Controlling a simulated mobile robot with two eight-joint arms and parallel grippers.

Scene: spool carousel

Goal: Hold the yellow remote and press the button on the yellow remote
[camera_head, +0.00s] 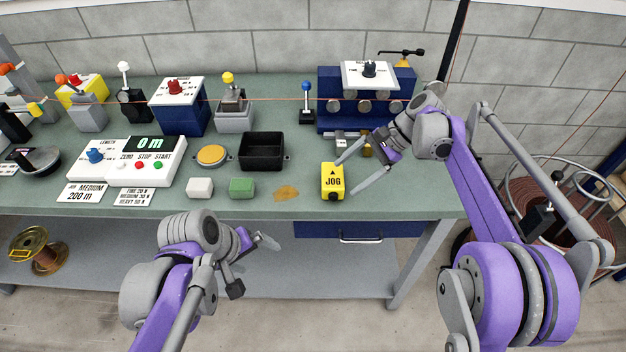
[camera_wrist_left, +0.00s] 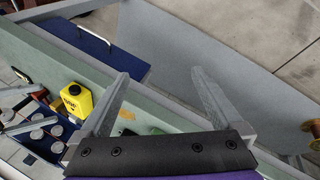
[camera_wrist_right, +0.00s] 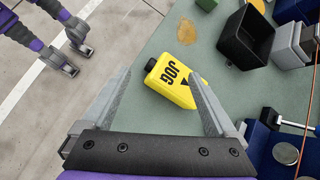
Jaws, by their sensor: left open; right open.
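The yellow remote (camera_head: 332,182), marked JOG with a black arrow, stands near the front edge of the green bench, with a black knob-like button (camera_head: 333,197) at its front end. It also shows in the left wrist view (camera_wrist_left: 76,102) and in the right wrist view (camera_wrist_right: 178,82). My right gripper (camera_head: 345,176) is open, its fingers reaching toward the remote from the right; in the right wrist view the remote appears between and beyond the fingertips. Whether a finger touches it I cannot tell. My left gripper (camera_head: 262,262) is open and empty, in front of the bench edge, lower left of the remote.
A brown stain (camera_head: 286,193), green block (camera_head: 241,188), white block (camera_head: 200,188) and black tray (camera_head: 262,150) lie left of the remote. A blue fixture with knobs (camera_head: 330,108) stands behind. A blue drawer (camera_head: 375,230) is under the bench edge.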

